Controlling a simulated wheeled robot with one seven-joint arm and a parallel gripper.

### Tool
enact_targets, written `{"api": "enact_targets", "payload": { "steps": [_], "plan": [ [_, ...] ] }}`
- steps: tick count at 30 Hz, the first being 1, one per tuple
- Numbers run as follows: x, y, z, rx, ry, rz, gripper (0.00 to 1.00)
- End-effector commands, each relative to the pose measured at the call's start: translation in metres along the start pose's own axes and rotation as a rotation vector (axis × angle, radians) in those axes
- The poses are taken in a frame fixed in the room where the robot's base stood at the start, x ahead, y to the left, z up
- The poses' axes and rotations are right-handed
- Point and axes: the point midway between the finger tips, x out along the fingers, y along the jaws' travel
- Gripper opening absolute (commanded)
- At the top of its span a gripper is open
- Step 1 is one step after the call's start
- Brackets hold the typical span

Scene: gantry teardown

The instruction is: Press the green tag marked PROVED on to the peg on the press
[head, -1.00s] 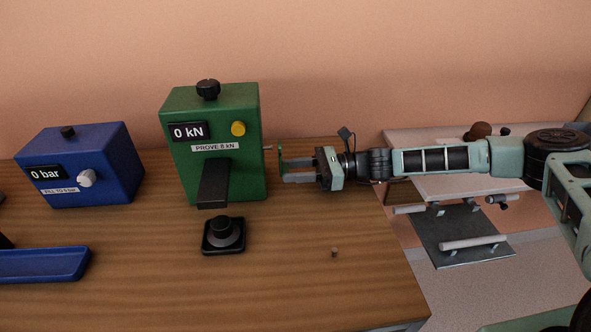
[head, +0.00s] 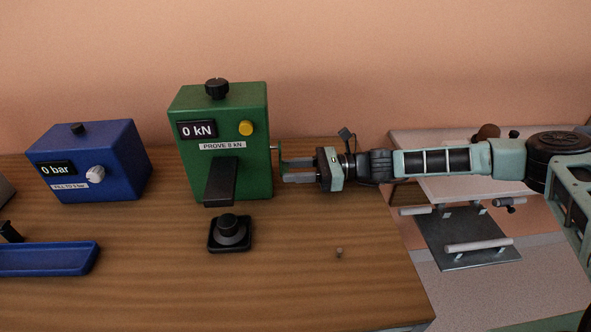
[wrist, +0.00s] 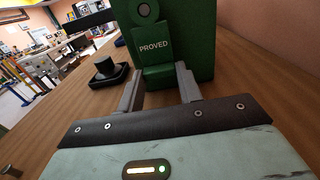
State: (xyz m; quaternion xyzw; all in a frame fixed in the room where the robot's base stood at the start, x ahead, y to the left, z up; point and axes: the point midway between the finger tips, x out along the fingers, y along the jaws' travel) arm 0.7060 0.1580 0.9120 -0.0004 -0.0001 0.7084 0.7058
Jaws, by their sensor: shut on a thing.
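The green tag marked PROVED (wrist: 154,47) is in my gripper (wrist: 158,88), gripped at its lower part between the two grey fingers. Its upright face stands in front of the press's side, and a round hole with something grey in it shows near its top. In the head view the tag (head: 284,160) is a thin green piece at my gripper (head: 290,172). The green press (head: 225,170) stands just left. A small pale peg (head: 276,147) sticks out of its right side, by the tag's upper part. I cannot tell whether the peg is through the hole.
A black knob on a square base (head: 230,233) stands before the press. A blue box reading 0 bar (head: 90,165) and a blue tray (head: 45,259) are further left. A small peg-like bit (head: 339,253) is on the bench. The bench's front right is mostly clear.

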Motion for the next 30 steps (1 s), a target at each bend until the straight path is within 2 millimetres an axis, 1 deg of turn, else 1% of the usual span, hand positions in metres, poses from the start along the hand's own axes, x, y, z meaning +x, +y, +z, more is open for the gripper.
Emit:
{"api": "enact_targets", "payload": {
  "steps": [11, 12, 13, 14, 23, 26, 29, 30],
  "plan": [
    [0.011, 0.0, 0.0, 0.0, 0.001, -0.001, 0.08],
    [0.011, -0.001, 0.0, 0.0, 0.001, -0.001, 0.46],
    [0.011, -0.001, 0.0, 0.0, 0.001, -0.001, 0.55],
    [0.01, -0.001, 0.0, 0.0, 0.001, -0.001, 0.6],
    [0.009, 0.0, 0.0, 0.0, 0.001, -0.001, 0.6],
    [0.002, -0.001, -0.001, -0.001, 0.001, -0.002, 0.6],
    [-0.013, -0.001, -0.001, -0.001, 0.002, -0.004, 0.6],
    [-0.021, -0.001, -0.002, -0.001, 0.002, -0.004, 0.6]
  ]
}}
